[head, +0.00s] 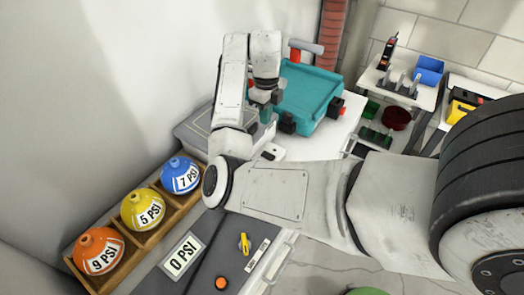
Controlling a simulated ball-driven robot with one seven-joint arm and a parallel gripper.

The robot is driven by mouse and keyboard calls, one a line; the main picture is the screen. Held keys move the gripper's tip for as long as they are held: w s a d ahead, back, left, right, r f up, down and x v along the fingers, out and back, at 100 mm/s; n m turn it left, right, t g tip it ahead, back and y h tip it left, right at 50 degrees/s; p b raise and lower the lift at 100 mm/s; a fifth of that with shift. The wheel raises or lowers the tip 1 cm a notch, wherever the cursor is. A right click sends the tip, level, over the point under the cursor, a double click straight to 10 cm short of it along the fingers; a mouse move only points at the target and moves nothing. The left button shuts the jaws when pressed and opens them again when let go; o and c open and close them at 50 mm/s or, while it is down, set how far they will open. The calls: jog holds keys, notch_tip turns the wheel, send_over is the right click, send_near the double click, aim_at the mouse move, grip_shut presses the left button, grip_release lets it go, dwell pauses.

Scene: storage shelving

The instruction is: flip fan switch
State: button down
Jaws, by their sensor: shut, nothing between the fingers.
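My gripper (264,112) points down at the upper middle of the head view, in front of a teal case. Its fingers are small and dark, and it looks shut and empty. A small white piece with a dark spot (270,154) lies below it; I cannot tell whether this is the fan switch. A grey panel (203,278) at the bottom carries a yellow lever or knob (244,243), an orange button (221,283) and a "0 PSI" label (182,254). No part is clearly marked as a fan switch. My arm hides part of the bench.
A wooden rack (130,254) at left holds orange, yellow and blue balls with PSI labels. The teal case (304,92) stands behind my gripper. White tables with a blue bin (430,68) and tools stand at upper right. A wall rises on the left.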

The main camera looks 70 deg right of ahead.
send_near(265, 153)
notch_tip(265, 153, down, 5)
jog(key=shift+a+f, duration=0.1)
jog(key=shift+a, duration=0.05)
jog(key=shift+f+p, duration=0.3)
jog(key=shift+f, duration=0.55)
